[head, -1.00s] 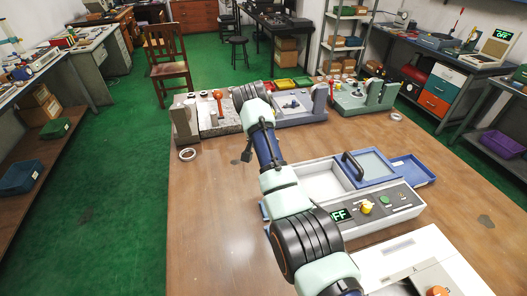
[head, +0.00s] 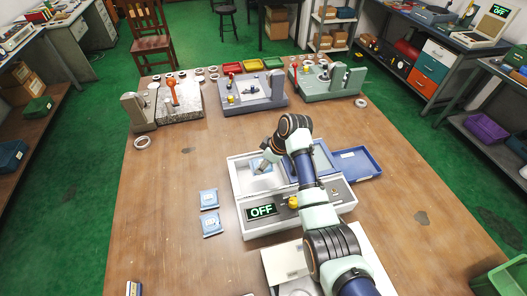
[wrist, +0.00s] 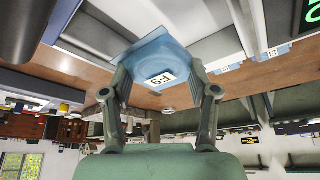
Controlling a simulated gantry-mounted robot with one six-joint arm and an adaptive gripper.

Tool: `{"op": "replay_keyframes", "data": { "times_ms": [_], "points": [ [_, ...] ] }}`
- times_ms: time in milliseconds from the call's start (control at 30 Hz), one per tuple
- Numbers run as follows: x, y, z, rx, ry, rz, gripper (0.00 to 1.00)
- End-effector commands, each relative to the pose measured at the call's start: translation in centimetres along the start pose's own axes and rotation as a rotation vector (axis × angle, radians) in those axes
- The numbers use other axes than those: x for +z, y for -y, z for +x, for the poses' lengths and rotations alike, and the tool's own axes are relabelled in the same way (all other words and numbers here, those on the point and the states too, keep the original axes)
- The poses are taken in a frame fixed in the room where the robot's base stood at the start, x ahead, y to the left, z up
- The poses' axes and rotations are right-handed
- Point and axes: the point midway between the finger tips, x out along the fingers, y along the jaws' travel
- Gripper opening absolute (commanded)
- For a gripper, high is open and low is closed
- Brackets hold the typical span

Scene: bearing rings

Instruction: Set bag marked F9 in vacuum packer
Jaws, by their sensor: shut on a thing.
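My gripper (head: 267,154) is shut on a pale blue bag (wrist: 157,48) whose white label reads F9, upside down in the wrist view. The fingers (wrist: 160,84) hold the bag at its two sides. In the head view the bag (head: 261,167) is at the white chamber of the vacuum packer (head: 238,183). I cannot tell whether the bag touches the chamber floor.
Two blue bags (head: 209,198) (head: 212,222) lie left of the packer. The table's left middle is mostly clear.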

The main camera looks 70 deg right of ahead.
Motion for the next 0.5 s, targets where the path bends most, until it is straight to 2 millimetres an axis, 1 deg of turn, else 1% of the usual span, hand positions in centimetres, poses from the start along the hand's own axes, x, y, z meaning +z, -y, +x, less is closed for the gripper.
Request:
{"op": "replay_keyframes", "data": {
  "times_ms": [167, 267, 500],
  "points": [
    [0.2, 0.0, 0.4, 0.0, 0.001, -0.001, 0.21],
    [0.5, 0.0, 1.1, 0.001, 0.001, 0.0, 0.21],
    [1.7, 0.0, 3.8, 0.001, 0.002, 0.0, 0.21]
  ]
}}
